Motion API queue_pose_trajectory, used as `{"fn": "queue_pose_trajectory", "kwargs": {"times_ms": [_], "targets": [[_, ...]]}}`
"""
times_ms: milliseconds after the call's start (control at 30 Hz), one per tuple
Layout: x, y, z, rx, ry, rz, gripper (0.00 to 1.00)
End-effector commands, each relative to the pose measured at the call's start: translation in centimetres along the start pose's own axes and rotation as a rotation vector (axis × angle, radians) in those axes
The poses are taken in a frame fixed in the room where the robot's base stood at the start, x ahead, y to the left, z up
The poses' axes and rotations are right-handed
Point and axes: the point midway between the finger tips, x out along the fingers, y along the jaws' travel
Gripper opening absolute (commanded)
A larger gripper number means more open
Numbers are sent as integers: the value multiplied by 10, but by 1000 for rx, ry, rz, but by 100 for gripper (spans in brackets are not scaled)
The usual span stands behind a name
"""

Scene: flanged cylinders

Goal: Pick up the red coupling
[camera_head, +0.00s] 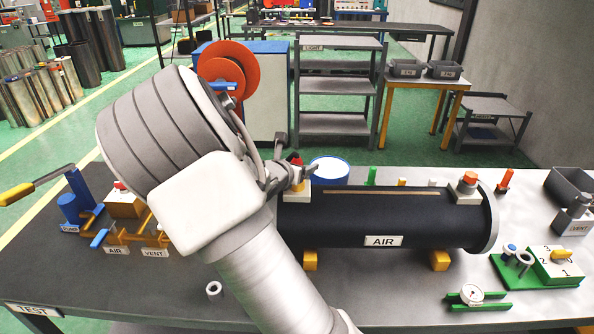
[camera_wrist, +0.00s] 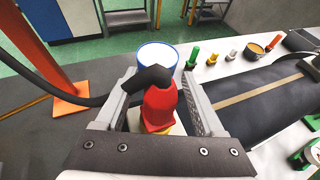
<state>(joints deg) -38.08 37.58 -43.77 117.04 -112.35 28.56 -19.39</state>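The red coupling (camera_wrist: 160,106) stands roughly upright between the two fingers of my gripper (camera_wrist: 160,80) in the wrist view. A thick black hose bends into its top from the left. My gripper looks open, with a visible gap between the coupling and the left finger; the right finger is close to the coupling, and I cannot tell whether it touches. In the head view my gripper (camera_head: 290,177) is at the left end of the black AIR cylinder (camera_head: 385,218). The red coupling (camera_head: 294,159) shows there only in part, behind my gripper. A pale block is under it.
A blue-rimmed white container (camera_head: 329,170) stands just behind. Green, yellow and red pegs line the cylinder's far side. A second red-topped fitting (camera_head: 468,183) sits at its right end. An orange reel (camera_head: 228,68) stands behind. The table front near the grey ring (camera_head: 214,289) is mostly clear.

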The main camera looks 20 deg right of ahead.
Motion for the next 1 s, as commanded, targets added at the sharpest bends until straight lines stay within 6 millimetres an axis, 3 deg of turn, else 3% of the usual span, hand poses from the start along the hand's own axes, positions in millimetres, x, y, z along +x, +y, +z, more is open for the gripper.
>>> {"fn": "queue_pose_trajectory", "kwargs": {"times_ms": [33, 300, 400, 767, 1000], "targets": [[0, 0, 0, 0, 0, 0, 62], [0, 0, 0, 0, 0, 0, 13], [0, 0, 0, 0, 0, 0, 0], [-1, 0, 1, 0, -1, 0, 0], [-7, 0, 16, 3, -2, 1, 0]]}}
